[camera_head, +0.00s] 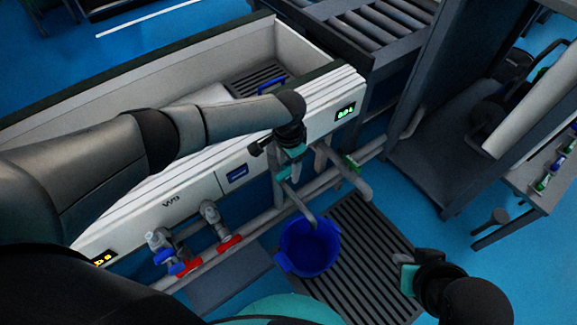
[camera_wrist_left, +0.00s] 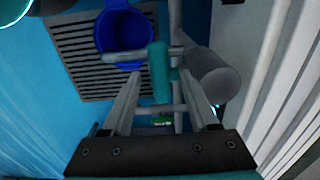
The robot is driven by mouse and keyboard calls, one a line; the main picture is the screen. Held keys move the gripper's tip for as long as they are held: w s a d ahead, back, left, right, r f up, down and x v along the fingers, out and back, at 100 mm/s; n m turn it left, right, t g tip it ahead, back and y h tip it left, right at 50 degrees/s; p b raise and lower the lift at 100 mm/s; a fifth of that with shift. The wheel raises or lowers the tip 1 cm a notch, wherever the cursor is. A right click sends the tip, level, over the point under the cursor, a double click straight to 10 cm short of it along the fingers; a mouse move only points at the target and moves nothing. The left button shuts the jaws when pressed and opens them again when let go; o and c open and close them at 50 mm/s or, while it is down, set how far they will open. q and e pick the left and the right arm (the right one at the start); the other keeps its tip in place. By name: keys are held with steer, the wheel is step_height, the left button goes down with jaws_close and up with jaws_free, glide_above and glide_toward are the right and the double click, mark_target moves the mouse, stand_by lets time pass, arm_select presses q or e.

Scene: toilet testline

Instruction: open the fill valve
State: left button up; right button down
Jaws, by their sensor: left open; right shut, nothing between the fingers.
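No label in view names the fill valve. A teal valve handle (camera_wrist_left: 158,72) on a grey pipe with a spout lies between the fingers of my open left gripper (camera_wrist_left: 159,78) in the left wrist view. I cannot tell whether the fingers touch it. In the head view my left gripper (camera_head: 288,158) hangs at the front of the white trough, above the spout and a blue bucket (camera_head: 308,247); the arm hides part of the piping. A green valve handle (camera_head: 350,162) sits to the right. My right gripper (camera_head: 407,268) is shut and empty at the lower right.
The bucket, also in the left wrist view (camera_wrist_left: 124,34), stands on a slatted floor grate (camera_head: 372,245). Red-handled valves (camera_head: 228,243) and a blue-handled valve (camera_head: 163,256) sit along the pipe at left. The white trough (camera_head: 215,187) is behind; a grey cart (camera_head: 440,150) stands right.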

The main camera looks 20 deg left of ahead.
arm_select(q)
steer(key=shift+c, duration=0.2)
jaws_close()
stand_by(0.4)
